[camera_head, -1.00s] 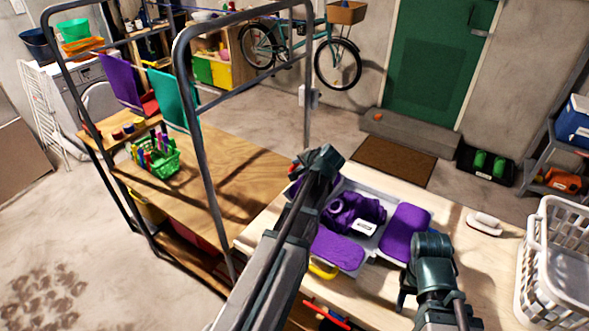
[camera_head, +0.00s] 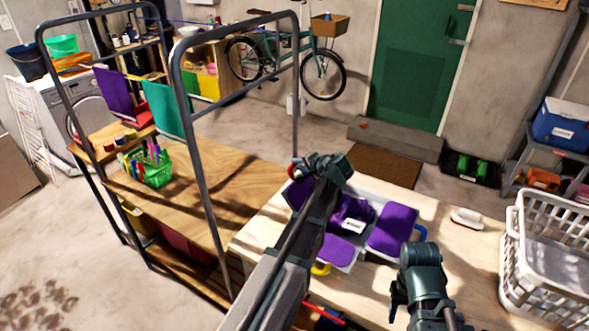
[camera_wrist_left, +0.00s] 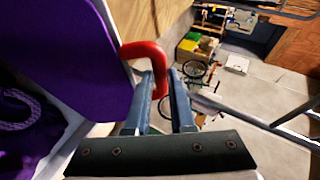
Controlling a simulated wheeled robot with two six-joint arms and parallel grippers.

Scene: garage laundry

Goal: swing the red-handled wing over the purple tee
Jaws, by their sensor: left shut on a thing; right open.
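The folding board's grey frame lies on the pale table, with the purple tee (camera_head: 350,211) in its middle, its white tag showing. My left gripper (camera_head: 298,168) is shut on the red handle (camera_wrist_left: 148,55) at the board's far left. The red-handled wing (camera_head: 297,193) is partly hidden by my left arm; in the left wrist view its purple panel (camera_wrist_left: 65,50) looks tilted up beside the tee (camera_wrist_left: 25,120). Other purple panels lie right (camera_head: 392,228) and in front (camera_head: 340,250), the front one with a yellow handle (camera_head: 320,269). My right gripper (camera_head: 396,296) is open and empty near the front.
A white laundry basket (camera_head: 545,260) stands at the table's right, and a white brush-like object (camera_head: 467,217) lies beyond the board. A dark metal rack frame (camera_head: 190,130) rises left of my left arm. A green basket (camera_head: 155,172) of bottles stands on the wooden bench.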

